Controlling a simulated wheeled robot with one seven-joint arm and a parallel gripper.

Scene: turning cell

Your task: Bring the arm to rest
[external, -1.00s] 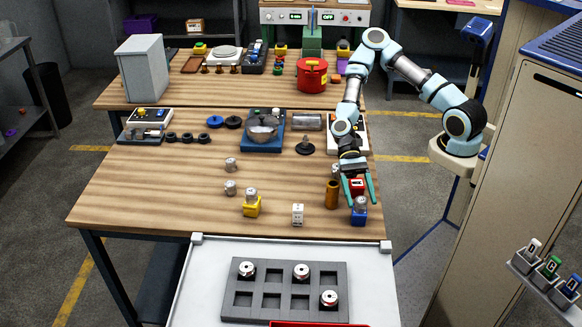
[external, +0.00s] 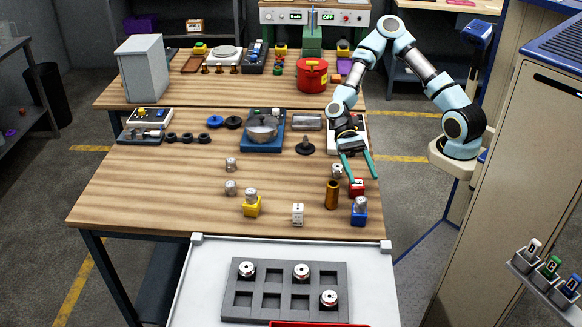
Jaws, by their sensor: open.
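My gripper (external: 362,166) is open and empty, with its two green fingers spread. It hangs over the right side of the front workbench (external: 130,195). The fingertips are above and behind a red block (external: 357,187) with a metal part (external: 337,171) beside it. My arm (external: 388,60) arches up from its base at the right of the bench.
Near the gripper stand a brass cylinder (external: 331,195) and a blue block (external: 359,217) with a metal part on it. A yellow block (external: 252,208) and white block (external: 298,214) stand left. A red canister (external: 312,75) is behind. A grey tray (external: 284,308) lies in front.

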